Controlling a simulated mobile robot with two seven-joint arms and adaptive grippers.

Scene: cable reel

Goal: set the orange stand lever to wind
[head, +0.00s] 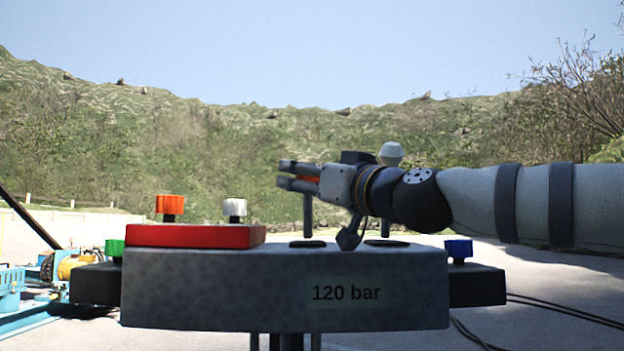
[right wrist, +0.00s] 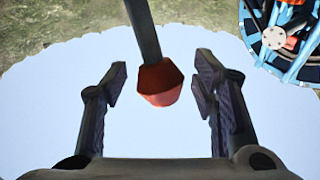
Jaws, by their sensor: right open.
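The orange stand lever (head: 308,214) rises from a dark slot in the top of the grey stand (head: 220,290), its shaft close to upright. Its orange head shows between the fingers of my right gripper (head: 287,174). In the right wrist view the orange-red lever head (right wrist: 159,84) sits between the two open fingers of my right gripper (right wrist: 160,88), with a gap on each side. Its dark shaft runs up out of that picture. No wind mark is visible. My left gripper is not in view.
A second lever with a white head (head: 391,153) stands right of the orange one, behind my right wrist. A red block (head: 195,236) carries an orange knob (head: 170,205) and a white knob (head: 234,207). Green (head: 114,247) and blue (head: 459,248) knobs flank the stand. Cables lie at lower right.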

